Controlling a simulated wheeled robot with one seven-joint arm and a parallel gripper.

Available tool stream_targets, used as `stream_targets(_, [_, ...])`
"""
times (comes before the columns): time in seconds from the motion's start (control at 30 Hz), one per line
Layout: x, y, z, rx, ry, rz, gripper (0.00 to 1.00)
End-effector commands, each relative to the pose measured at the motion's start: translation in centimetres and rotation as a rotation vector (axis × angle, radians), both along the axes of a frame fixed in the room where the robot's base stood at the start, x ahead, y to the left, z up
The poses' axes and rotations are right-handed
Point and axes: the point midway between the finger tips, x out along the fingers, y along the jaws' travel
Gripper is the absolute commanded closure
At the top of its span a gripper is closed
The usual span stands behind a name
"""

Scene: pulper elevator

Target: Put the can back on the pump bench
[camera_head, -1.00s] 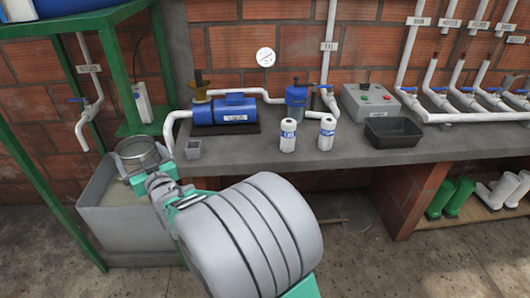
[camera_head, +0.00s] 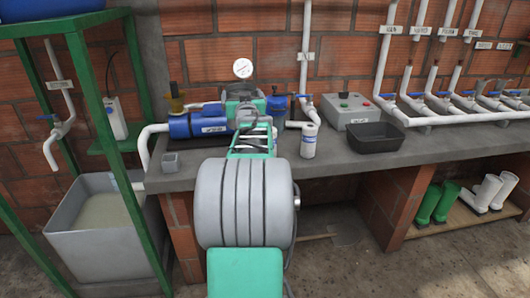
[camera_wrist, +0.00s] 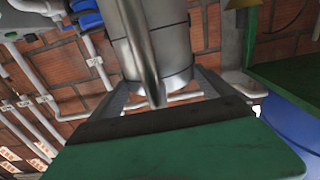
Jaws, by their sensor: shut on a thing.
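The can is a shiny metal cylinder (camera_wrist: 172,38) with a long curved handle in the wrist view. My gripper (camera_wrist: 160,92) is shut on it, with a finger on each side. In the head view my own arm hides the can, and the fingers cannot be made out clearly. The pump bench (camera_head: 345,160) is the grey worktop along the brick wall. My arm reaches over its front edge toward the blue pump (camera_head: 180,127). I cannot tell how high the can is above the bench.
A white bottle (camera_head: 309,141) stands right of my arm. A black tray (camera_head: 376,137) and a control box (camera_head: 350,108) are farther right. A grey tub (camera_head: 102,245) and green frame (camera_head: 92,120) stand left.

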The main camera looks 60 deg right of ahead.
Motion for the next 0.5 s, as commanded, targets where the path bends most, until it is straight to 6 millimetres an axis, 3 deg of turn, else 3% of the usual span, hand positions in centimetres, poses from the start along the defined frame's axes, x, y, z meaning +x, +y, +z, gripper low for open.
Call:
stream_targets(0.3, [0.1, 0.0, -8.9, 0.0, -0.001, 0.001, 0.8])
stream_targets(0.5, [0.1, 0.1, -11.4, -0.004, -0.003, 0.001, 0.8])
